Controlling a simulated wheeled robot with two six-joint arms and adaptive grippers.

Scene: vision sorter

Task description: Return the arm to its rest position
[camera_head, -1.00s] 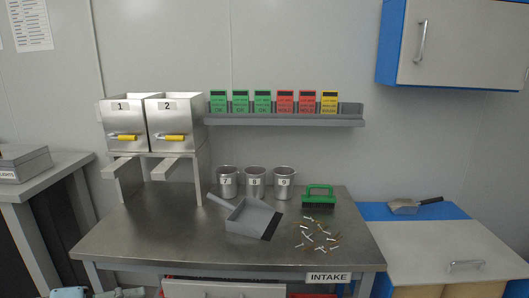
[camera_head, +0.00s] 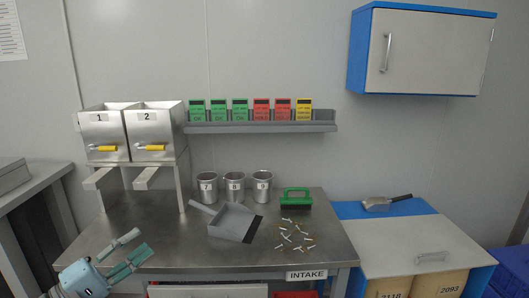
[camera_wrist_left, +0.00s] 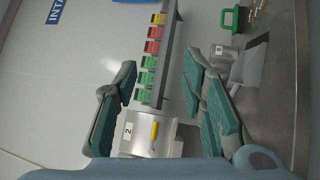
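My left gripper (camera_head: 141,241) is in the lower left of the head view, over the front left part of the steel table (camera_head: 160,215). Its teal fingers are spread apart with nothing between them. In the left wrist view the open fingers (camera_wrist_left: 160,75) frame the wall shelf cards and dispenser 2, which lie well beyond them. The gripper touches nothing that I can see. Most of the left arm is out of the head view. My right gripper is not in view.
Dispensers 1 (camera_head: 101,125) and 2 (camera_head: 147,122) stand at the table's back left. The table's front left is clear.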

